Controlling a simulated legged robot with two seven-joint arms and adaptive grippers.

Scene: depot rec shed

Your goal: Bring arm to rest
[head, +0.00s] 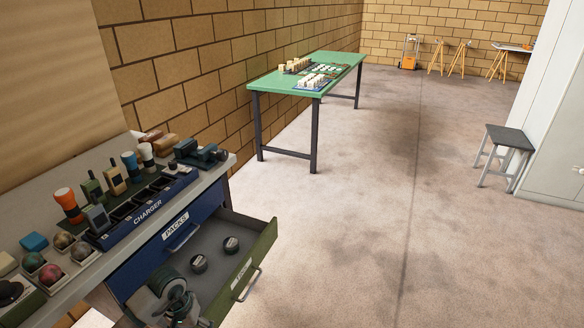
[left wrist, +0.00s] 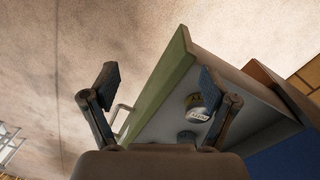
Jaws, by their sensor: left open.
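My left gripper (left wrist: 158,84) is open and empty in the left wrist view, its two dark fingers spread wide. The green-fronted drawer (left wrist: 160,88) lies beyond the fingers, with one fingertip in front of its inside. In the head view, a dark, rounded part that looks like my left arm's end (head: 172,299) is at the near end of the open drawer (head: 243,270). My right arm is not in view.
The bench top holds a blue charger rack (head: 148,209), radios, torches and several balls. The blue drawer marked PACKS (head: 165,238) is shut. A green table (head: 265,84) stands farther back, a grey stool (head: 509,137) at right. The floor between is clear.

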